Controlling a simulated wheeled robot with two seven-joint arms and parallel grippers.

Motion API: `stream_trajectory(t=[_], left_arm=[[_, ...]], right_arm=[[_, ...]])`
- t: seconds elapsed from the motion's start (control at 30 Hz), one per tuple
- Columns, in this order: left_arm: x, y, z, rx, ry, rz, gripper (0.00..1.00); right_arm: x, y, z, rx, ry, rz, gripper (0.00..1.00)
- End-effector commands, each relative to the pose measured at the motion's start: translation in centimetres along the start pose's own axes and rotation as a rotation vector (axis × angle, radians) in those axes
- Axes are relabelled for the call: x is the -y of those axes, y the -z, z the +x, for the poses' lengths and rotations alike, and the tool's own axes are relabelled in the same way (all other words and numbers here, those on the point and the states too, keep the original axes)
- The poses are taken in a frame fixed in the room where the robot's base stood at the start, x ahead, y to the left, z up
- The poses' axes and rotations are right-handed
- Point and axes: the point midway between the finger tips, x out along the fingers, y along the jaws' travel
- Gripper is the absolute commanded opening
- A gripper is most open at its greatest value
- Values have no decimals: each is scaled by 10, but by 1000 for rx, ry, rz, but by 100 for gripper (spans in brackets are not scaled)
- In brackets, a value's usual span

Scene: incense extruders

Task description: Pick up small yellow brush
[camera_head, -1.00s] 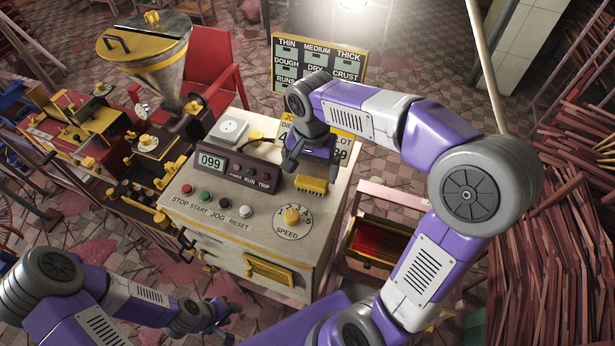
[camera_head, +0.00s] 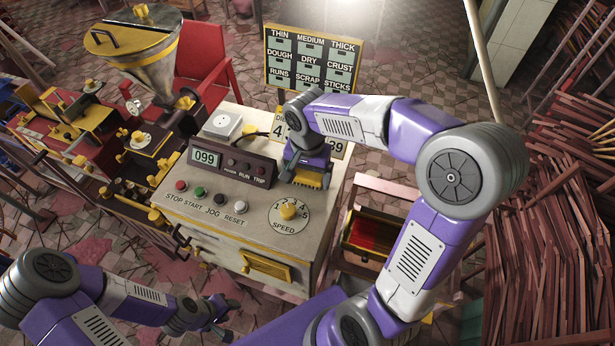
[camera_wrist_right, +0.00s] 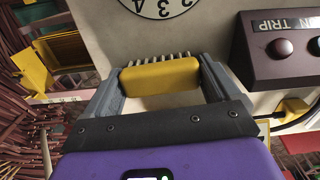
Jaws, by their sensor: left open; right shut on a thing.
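The small yellow brush (camera_head: 310,180) lies on top of the cream control cabinet (camera_head: 245,228), right of the display box. My right gripper (camera_head: 304,180) reaches down over it and partly hides it. In the right wrist view, the brush's yellow body (camera_wrist_right: 160,76) sits between the two grey fingers, with pale bristles along its far side. The right gripper (camera_wrist_right: 162,80) is shut on it. I cannot tell whether the brush is clear of the cabinet top. My left gripper (camera_head: 218,318) is open and empty, low in front of the cabinet.
The dark display box (camera_head: 232,165) and the speed dial (camera_head: 288,211) stand close to the brush. A board with word labels (camera_head: 310,62) is behind the cabinet. A hopper machine (camera_head: 135,45) is at left. An open wooden box (camera_head: 375,235) is at right.

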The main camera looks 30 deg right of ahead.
Motion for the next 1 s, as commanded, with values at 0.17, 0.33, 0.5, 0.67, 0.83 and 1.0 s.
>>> stream_trajectory(t=[0.17, 0.33, 0.5, 0.67, 0.83, 1.0], left_arm=[[0, 0, 0, 0, 0, 0, 43], [-2, 0, -5, 0, 0, 0, 43], [-4, 0, -12, 0, 0, 0, 43], [-6, -1, -16, 0, 0, 0, 43], [-7, -1, -18, 0, 0, 0, 43], [-6, -1, -18, 0, 0, 0, 43]], right_arm=[[0, 0, -2, -1, 1, 0, 59], [1, 0, -24, -3, 3, -1, 59], [1, 0, -61, -3, 3, -1, 59], [1, 0, -87, -2, 3, -1, 59], [0, 0, -100, 0, 1, 0, 59], [0, 0, -101, 0, 0, 0, 59]])
